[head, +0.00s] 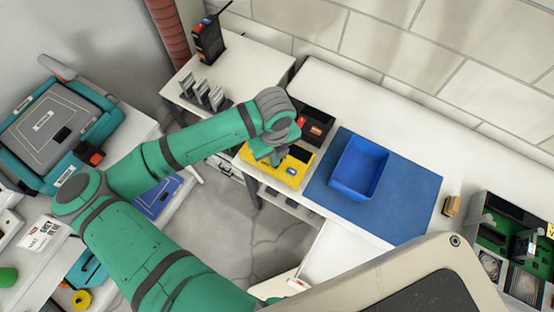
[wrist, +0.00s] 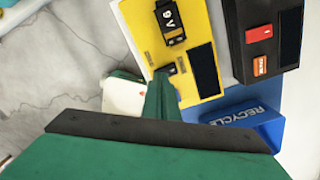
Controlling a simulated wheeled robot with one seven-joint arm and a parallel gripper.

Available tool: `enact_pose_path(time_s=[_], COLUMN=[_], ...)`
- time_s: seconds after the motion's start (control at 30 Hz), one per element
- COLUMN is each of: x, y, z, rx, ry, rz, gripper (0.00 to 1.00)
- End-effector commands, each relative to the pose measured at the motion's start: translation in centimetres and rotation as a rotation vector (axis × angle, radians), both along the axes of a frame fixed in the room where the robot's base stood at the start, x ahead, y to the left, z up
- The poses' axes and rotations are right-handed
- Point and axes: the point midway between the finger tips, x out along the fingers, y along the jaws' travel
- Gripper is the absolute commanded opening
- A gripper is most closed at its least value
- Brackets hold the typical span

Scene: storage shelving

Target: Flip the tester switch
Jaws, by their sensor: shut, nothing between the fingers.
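The yellow tester (head: 288,175) lies on the white worktop, left of the blue mat. In the wrist view the tester (wrist: 143,14) shows a 9V battery (wrist: 171,20) on its face, with a dark display panel (wrist: 204,70) beside it. A small dark part, probably the switch (wrist: 170,68), shows on the face just beyond my fingertips. My gripper (head: 276,160) is shut and empty, over the tester's left part. In the wrist view my gripper (wrist: 161,80) points at that small part and partly hides it. I cannot tell whether they touch or which way the switch is set.
A black box with a red part (head: 316,124) stands close behind the tester. A blue recycle bin (head: 359,169) sits on the blue mat (head: 413,198) to the right. Card holders (head: 208,94) and a radio (head: 208,38) stand farther left. Open floor (head: 220,220) lies in front.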

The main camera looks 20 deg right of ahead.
Motion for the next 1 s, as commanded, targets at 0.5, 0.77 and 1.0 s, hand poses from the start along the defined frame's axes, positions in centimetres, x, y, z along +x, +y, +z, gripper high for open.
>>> enact_pose_path(time_s=[0.5, 0.77, 1.0], x=[0.0, 0.01, 0.02], y=[0.0, 0.0, 0.0], z=[-0.14, -0.49, -0.79], rx=[0.0, 0.0, 0.0], ry=[0.0, 0.0, 0.0], rz=[0.0, 0.0, 0.001], gripper=[0.0, 0.0, 0.0])
